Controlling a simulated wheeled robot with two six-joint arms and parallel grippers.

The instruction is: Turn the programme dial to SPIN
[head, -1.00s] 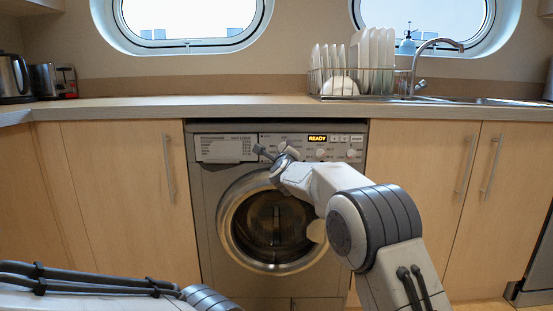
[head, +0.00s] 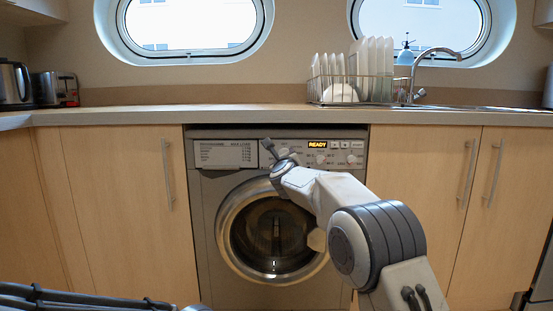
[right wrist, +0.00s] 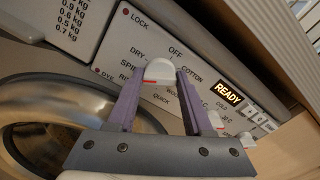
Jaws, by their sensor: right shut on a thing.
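The programme dial (right wrist: 160,69) is a pale knob on the washing machine's panel (head: 220,153). Its printed ring shows OFF, COTTON, QUICK and DRY, with SPIN at its left partly covered. A red mark shows low on the knob; I cannot tell exactly which word it points to. My right gripper (head: 275,148) is at the panel, its two purple fingers on either side of the dial in the right wrist view (right wrist: 159,76), shut on it. In the head view the gripper hides the dial. My left gripper is out of view.
A lit READY display (head: 317,145) and smaller knobs (head: 320,159) sit right of the dial. The round door (head: 273,238) is below my right arm. The worktop (head: 250,117) overhangs the panel. Wooden cupboards (head: 120,200) flank the machine.

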